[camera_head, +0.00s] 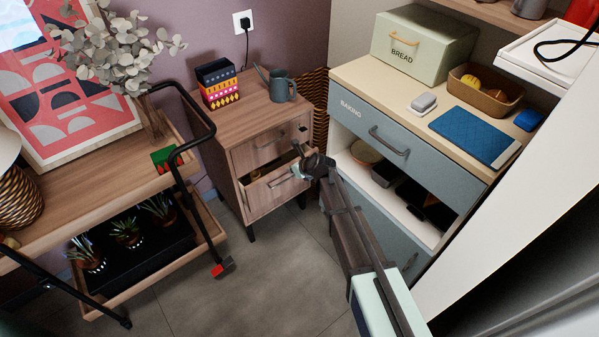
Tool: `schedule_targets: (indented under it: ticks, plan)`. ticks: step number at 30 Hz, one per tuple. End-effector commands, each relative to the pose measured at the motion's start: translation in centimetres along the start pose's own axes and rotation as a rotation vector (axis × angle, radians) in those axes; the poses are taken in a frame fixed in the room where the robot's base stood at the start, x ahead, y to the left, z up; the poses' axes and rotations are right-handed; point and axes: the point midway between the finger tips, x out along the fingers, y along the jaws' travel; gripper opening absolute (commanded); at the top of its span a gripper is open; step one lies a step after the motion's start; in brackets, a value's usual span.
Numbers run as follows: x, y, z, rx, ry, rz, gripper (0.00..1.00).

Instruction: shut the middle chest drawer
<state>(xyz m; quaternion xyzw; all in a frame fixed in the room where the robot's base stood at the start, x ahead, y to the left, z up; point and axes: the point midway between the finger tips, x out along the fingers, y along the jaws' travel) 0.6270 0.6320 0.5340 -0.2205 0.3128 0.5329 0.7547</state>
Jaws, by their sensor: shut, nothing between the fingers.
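The small wooden chest (251,103) stands against the back wall, left of the blue-grey cabinet. Its upper drawer (262,148) looks closed, with a curved handle on its front. The drawer below it (268,193) is pulled partly out, and a dark gap shows above its front. My gripper (298,162) is shut and empty at the right end of this open drawer, close to its front. I cannot tell whether it touches the drawer. My gripper and arm hide the drawer's right edge and part of the chest's right side.
A wooden trolley (201,218) with a black rail stands left of the chest. The blue-grey cabinet (362,119) with an open shelf is close on the right of my arm. A watering can (282,87) and stacked boxes (218,84) stand on the chest. The floor (240,290) in front is clear.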

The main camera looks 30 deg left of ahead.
Motion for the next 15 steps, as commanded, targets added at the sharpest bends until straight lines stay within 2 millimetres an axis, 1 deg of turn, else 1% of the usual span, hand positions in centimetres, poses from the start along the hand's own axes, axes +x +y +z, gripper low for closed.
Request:
schedule_targets:
  ticks: [1, 6, 15]
  plan:
    - [0.4, -0.1, 0.6, 0.0, 0.0, 0.0, 0.0]
    - [1.2, 0.0, 1.3, -0.001, 0.0, 0.0, 0.0]
    - [1.6, 0.0, 1.5, -0.001, 0.0, 0.0, 0.0]
